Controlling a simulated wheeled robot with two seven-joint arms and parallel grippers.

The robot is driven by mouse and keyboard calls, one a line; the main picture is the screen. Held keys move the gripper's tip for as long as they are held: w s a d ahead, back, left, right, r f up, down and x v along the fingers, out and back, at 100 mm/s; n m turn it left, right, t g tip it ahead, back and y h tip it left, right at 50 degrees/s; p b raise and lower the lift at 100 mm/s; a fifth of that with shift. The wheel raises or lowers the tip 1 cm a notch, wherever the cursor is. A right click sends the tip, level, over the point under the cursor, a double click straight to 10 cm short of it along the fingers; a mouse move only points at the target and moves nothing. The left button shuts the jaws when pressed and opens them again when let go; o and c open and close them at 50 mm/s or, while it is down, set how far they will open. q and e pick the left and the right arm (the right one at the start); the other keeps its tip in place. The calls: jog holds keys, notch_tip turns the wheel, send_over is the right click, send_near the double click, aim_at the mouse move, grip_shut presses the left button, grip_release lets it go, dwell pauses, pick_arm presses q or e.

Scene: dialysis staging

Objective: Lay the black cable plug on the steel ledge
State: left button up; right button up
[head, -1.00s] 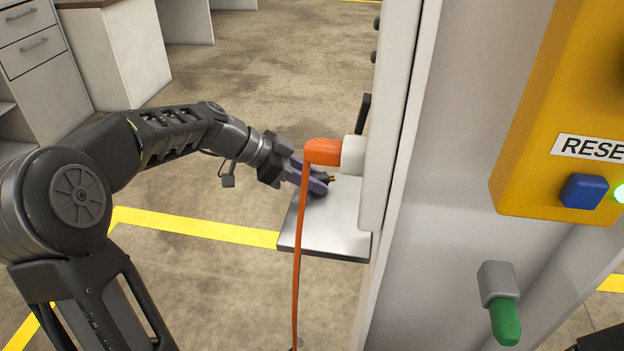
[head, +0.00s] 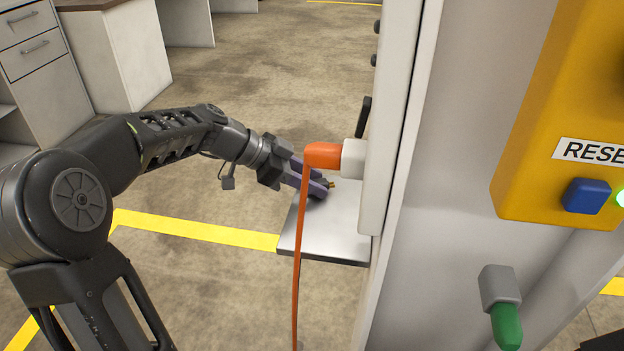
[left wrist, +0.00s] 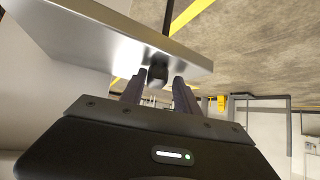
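The black cable plug (left wrist: 158,75) is between my left fingertips. In the head view its brass-coloured tip (head: 331,184) sticks out past them. My left gripper (head: 320,182) is over the back left part of the steel ledge (head: 335,235), with purple-grey fingers on both sides of the plug. In the left wrist view the ledge (left wrist: 110,30) lies close by the plug. I cannot tell whether the plug touches it. My right gripper is not in view.
An orange plug (head: 322,154) sits in a white socket on the machine panel, its orange cable (head: 297,250) hanging in front of the ledge. A green-tipped connector (head: 506,325) and a yellow box with a blue button (head: 587,196) are at right. The ledge's front is bare.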

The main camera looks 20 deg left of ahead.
pick_arm(q)
jog(key=p+v, duration=0.1)
jog(key=v, duration=0.6)
jog(key=shift+s+a+r, duration=0.2)
jog(key=shift+s+a, duration=0.05)
dwell(0.3)
